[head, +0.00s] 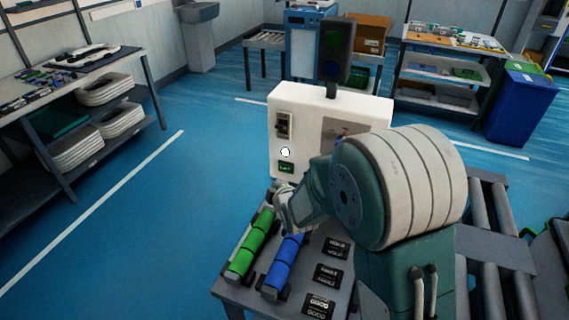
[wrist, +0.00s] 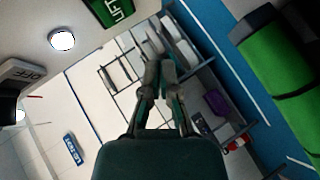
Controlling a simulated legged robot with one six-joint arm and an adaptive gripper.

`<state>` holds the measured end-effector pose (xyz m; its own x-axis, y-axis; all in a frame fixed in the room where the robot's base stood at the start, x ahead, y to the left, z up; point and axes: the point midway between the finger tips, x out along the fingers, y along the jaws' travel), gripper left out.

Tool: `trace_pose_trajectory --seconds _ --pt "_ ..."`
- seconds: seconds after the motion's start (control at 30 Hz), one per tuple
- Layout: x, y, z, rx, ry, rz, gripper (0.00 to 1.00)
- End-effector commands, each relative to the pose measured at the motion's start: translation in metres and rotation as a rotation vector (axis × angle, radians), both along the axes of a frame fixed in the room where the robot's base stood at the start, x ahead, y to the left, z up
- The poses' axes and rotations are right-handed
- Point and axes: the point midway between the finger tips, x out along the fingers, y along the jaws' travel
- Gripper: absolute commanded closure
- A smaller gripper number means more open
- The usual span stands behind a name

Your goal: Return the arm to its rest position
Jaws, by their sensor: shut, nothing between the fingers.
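My arm reaches from the right over the small table in the head view. My gripper (wrist: 160,75) shows in the middle of the wrist view, with its fingertips together and nothing between them. In the head view the gripper end is mostly hidden behind my arm, close to the front of the white control box (head: 330,115). The box carries a switch, a round white button (head: 285,152) and a green LIFT label (head: 286,167). In the wrist view the button (wrist: 62,40) and the LIFT label (wrist: 118,10) are at the upper left, apart from the fingers.
A green roll (head: 250,247) and a blue roll (head: 284,262) lie on the table beside black labelled plates (head: 328,274). A roller conveyor (head: 490,215) is at the right. Shelves (head: 95,95) stand at the left, with open blue floor (head: 200,150) between.

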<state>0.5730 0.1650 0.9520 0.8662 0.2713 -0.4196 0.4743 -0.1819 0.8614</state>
Motion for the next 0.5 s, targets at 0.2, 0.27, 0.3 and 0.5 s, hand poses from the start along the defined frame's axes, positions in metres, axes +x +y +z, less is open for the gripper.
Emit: trace_pose_trajectory --seconds 0.2,0.27,0.3,0.5 --pt "-0.002 -0.004 0.007 0.014 0.012 -0.014 1.00" --pt "-0.006 -0.010 0.016 0.038 0.035 -0.038 1.00" --pt "-0.010 -0.016 0.025 0.061 0.057 -0.062 1.00" --pt "-0.045 -0.055 0.071 0.213 0.208 -0.230 1.00"
